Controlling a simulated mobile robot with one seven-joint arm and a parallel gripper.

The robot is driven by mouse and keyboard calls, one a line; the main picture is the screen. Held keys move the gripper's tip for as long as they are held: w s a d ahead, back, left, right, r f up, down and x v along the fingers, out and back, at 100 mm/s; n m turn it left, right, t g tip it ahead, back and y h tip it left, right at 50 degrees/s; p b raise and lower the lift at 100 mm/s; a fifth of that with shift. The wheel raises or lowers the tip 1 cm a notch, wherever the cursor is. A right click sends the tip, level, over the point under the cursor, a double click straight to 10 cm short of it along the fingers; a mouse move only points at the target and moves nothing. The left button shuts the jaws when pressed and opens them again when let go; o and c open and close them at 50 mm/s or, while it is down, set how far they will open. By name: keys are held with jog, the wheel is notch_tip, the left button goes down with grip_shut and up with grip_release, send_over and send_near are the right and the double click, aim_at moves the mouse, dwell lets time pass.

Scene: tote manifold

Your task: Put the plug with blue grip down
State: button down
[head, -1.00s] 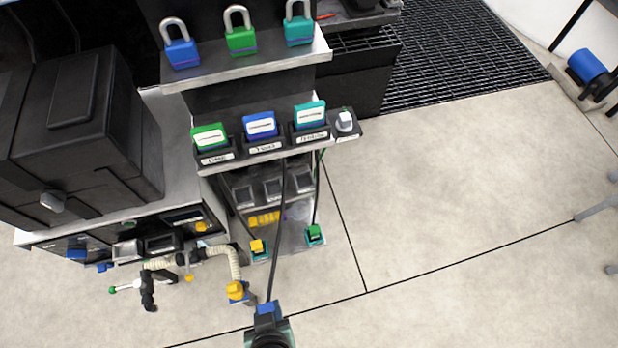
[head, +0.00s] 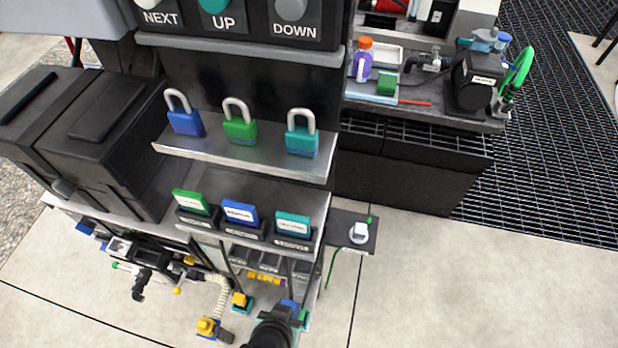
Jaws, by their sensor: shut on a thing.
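The plug with blue grip (head: 288,304) shows at the bottom centre as a small blue block. My gripper (head: 286,316) is shut on it, low in front of the station, and my dark wrist hides much of the grip. A dark cable rises from the plug toward the station's shelves. A plug with a yellow grip (head: 239,299) on a teal base stands to the left of my gripper, apart from it. A little green shows right beside my gripper; I cannot tell what it belongs to.
Above are a shelf with blue, green and teal padlocks (head: 240,128) and a lower shelf with three coloured cards (head: 240,213). A pale hose (head: 219,295) with yellow end lies at lower left. Dark bins (head: 110,150) stand left. The floor at right (head: 440,290) is clear.

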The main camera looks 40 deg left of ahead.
jog(key=w+a, duration=0.2)
jog(key=w, duration=0.1)
jog(key=w+a, duration=0.2)
jog(key=w, duration=0.1)
jog(key=w+a, duration=0.2)
jog(key=w, duration=0.2)
jog(key=shift+w+a, duration=0.1)
jog(key=shift+w+a+f, duration=0.1)
jog(key=shift+w+f, duration=0.05)
jog(key=shift+f, duration=0.75)
jog(key=shift+w+a+f, duration=0.1)
jog(key=shift+f, duration=0.75)
jog(key=shift+d+f+b, duration=0.1)
jog(key=shift+b, duration=0.2)
jog(key=c, duration=0.6)
grip_release()
jog(key=shift+s+r, duration=0.1)
jog(key=shift+r, duration=0.25)
jog(key=p+v, duration=0.2)
jog(key=v, duration=0.9)
jog(key=shift+d+r+p, duration=0.15)
jog(key=shift+p, duration=0.15)
jog(key=shift+s, duration=0.1)
